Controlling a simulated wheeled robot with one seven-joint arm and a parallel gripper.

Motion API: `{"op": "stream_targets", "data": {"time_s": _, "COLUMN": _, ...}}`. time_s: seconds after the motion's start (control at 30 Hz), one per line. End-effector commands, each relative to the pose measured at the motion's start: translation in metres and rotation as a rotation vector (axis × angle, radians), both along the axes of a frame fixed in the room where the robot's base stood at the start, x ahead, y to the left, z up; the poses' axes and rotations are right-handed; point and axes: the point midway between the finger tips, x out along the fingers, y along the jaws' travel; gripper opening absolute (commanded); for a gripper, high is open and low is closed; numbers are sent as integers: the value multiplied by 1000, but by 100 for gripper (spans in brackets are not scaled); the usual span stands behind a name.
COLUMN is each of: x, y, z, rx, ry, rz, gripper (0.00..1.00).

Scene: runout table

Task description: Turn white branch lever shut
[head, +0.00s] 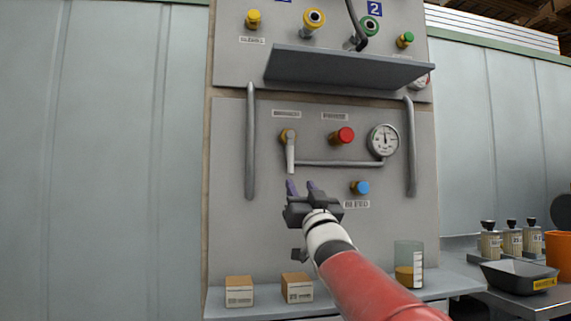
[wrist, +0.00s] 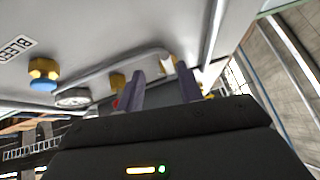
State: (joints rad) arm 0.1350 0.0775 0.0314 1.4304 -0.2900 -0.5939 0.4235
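The white branch lever (head: 291,155) hangs straight down from a brass valve (head: 288,134) on the grey panel in the head view. My gripper (head: 301,185) is just below and slightly right of the lever's lower end in that view, with its two purple fingers pointing up toward the panel. The fingers stand apart with nothing clearly between them. In the wrist view my gripper (wrist: 161,70) also shows a gap between the fingers. A pale, brass-edged part lies beyond the right fingertip there; I cannot tell if it is the lever. I see no contact.
A grey pipe (head: 335,163) runs right from the valve to a gauge (head: 383,139). A red knob (head: 342,136) and a blue knob (head: 360,187) sit nearby. Vertical rails (head: 251,145) flank the panel, and a shelf (head: 345,68) juts out above. Boxes (head: 239,291) and a beaker (head: 408,262) stand below.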

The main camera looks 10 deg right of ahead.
Motion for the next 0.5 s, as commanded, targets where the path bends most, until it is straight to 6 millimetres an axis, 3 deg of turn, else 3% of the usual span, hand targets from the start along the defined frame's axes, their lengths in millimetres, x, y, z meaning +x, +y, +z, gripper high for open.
{"op": "stream_targets", "data": {"time_s": 0.17, "x": 6, "y": 2, "z": 24, "rx": -15, "ry": -149, "rz": 55, "gripper": 37}}
{"op": "stream_targets", "data": {"time_s": 0.5, "x": 36, "y": 8, "z": 62, "rx": -16, "ry": -162, "rz": 60, "gripper": 37}}
